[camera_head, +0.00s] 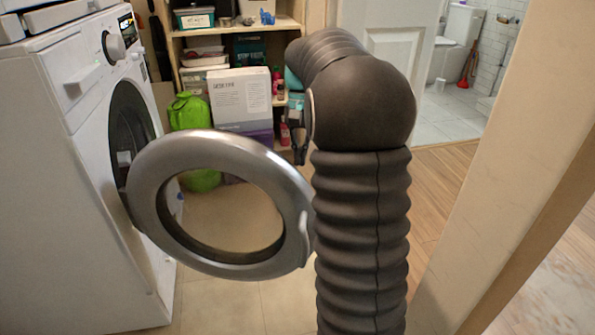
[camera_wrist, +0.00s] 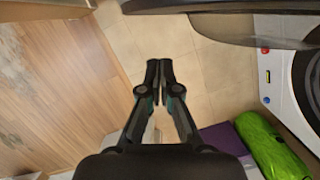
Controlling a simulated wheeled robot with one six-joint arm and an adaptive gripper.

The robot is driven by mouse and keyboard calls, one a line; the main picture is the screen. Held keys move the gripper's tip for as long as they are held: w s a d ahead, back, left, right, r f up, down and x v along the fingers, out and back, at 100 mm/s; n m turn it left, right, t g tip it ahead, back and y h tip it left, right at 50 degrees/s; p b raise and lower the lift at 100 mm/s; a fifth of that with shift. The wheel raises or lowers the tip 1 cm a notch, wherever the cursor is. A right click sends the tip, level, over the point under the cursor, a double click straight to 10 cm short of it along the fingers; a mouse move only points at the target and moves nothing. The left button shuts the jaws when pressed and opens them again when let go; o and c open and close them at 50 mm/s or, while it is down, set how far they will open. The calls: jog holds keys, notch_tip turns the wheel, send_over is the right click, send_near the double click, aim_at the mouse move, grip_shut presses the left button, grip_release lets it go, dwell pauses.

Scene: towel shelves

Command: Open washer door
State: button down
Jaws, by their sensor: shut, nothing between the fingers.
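The white washer (camera_head: 70,180) stands at the left of the head view. Its round grey door (camera_head: 165,150) is swung wide open, out from the dark opening (camera_head: 130,125) and across towards my arm. In the wrist view the door (camera_wrist: 225,27) shows as a dark curved edge at the top, and the washer front (camera_wrist: 275,80) is at the right. My gripper (camera_wrist: 159,66) is shut and empty over the floor, apart from the door. In the head view my gripper (camera_head: 300,145) is mostly hidden behind my arm.
Shelves (camera_head: 290,22) with boxes stand at the back. A green bag (camera_head: 188,112) and a white box (camera_head: 240,98) are beside the washer; the green bag also shows in the wrist view (camera_wrist: 265,145). A wall edge (camera_head: 510,170) is at the right. A doorway leads to a tiled bathroom.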

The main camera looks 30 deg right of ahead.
jog(key=shift+s+a+f, duration=0.2)
jog(key=shift+s+a, duration=0.45)
jog(key=shift+s, duration=0.2)
jog(key=shift+s+a+f, duration=0.2)
jog(key=shift+s+a, duration=0.45)
jog(key=shift+s, duration=0.2)
jog(key=shift+s, duration=0.15)
